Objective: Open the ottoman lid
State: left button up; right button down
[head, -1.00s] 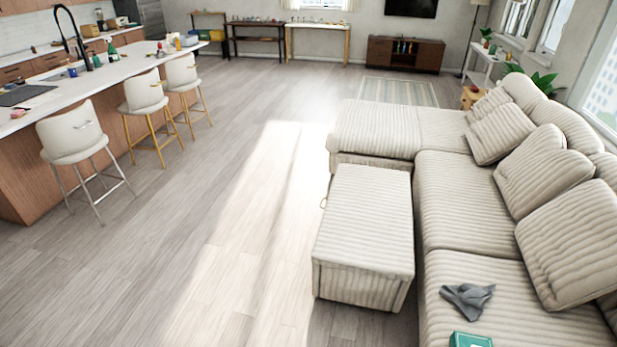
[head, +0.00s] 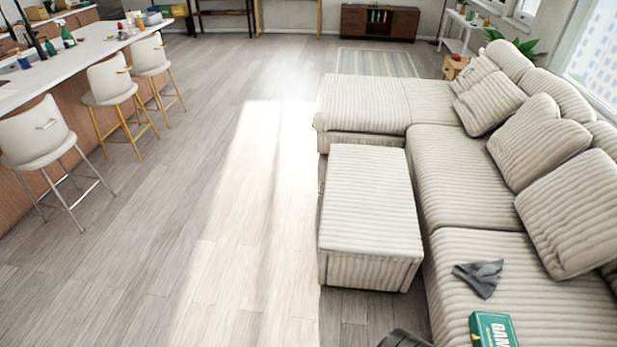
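The ottoman (head: 370,210) is a long beige corduroy box in the head view, right of centre. It stands on the floor in front of the sofa, and its lid lies flat and closed on top. A small piece of a handle shows at its left side, too small to make out well. A dark grey part of my own body shows at the bottom edge, right of centre. I cannot make out gripper fingers on it, and neither gripper is clearly in view.
The beige sectional sofa (head: 453,190) borders the ottoman behind and to the right. A grey cloth (head: 478,277) and a green box (head: 493,329) lie on its near seat. White stools (head: 38,135) line the island counter (head: 75,55) at left. The wooden floor (head: 220,220) between is clear.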

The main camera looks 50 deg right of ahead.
aim_at(369, 211)
jog(key=i, duration=1.6)
jog(key=z, duration=1.3)
jog(key=k, duration=0.3)
jog(key=z, duration=0.2)
jog(key=i, duration=0.8)
jog(key=u, duration=0.8)
jog(key=i, duration=0.85)
jog(key=z, duration=0.8)
jog(key=i, duration=0.6)
jog(key=z, duration=0.6)
